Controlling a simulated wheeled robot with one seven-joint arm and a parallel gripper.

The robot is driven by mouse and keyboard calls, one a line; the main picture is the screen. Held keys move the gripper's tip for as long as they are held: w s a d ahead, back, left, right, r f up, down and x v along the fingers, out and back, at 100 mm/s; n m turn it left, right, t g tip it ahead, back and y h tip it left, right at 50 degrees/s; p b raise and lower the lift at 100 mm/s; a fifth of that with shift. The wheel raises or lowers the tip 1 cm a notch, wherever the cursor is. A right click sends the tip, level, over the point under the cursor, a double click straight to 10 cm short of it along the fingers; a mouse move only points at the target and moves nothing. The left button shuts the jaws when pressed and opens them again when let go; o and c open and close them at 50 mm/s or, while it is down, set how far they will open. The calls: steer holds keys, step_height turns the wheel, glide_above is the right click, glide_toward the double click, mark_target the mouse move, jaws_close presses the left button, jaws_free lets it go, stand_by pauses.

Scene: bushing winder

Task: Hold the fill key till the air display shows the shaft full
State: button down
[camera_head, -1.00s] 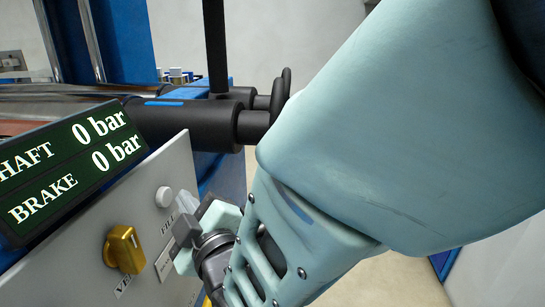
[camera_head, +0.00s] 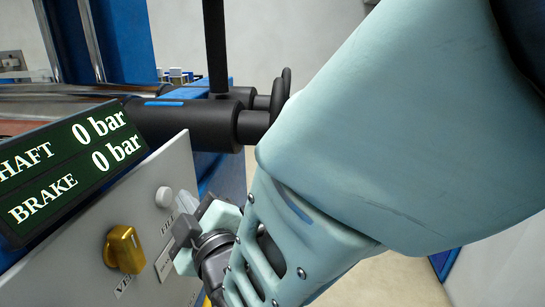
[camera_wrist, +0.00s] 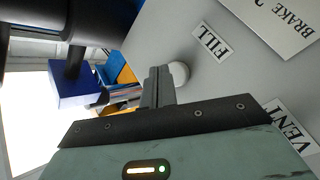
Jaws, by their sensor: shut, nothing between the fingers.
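The fill key is a round white button (camera_head: 164,196) on the grey panel, above the FILL label. In the wrist view the key (camera_wrist: 180,74) sits just beside my fingertips, partly hidden by them. My gripper (camera_head: 184,204) is shut and empty, its tips close to the panel just right of the key in the head view. I cannot tell whether they touch the key or panel. The air display (camera_head: 72,165) reads SHAFT 0 bar and BRAKE 0 bar.
A yellow knob (camera_head: 124,248) stands out from the panel (camera_head: 75,255) below and left of the key, by the VENT label. A black shaft (camera_head: 185,124) with a blue mark lies behind the panel. A blue block (camera_wrist: 75,85) shows in the wrist view.

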steer(key=shift+a, duration=0.1)
steer(key=shift+a, duration=0.3)
steer(key=shift+a, duration=0.45)
stand_by(1.9)
steer(key=shift+d, duration=0.15)
stand_by(3.5)
steer(key=shift+d, duration=0.75)
steer(key=shift+s+d+b, duration=0.2)
steer(key=shift+d+b, duration=0.15)
steer(key=shift+d, duration=2.15)
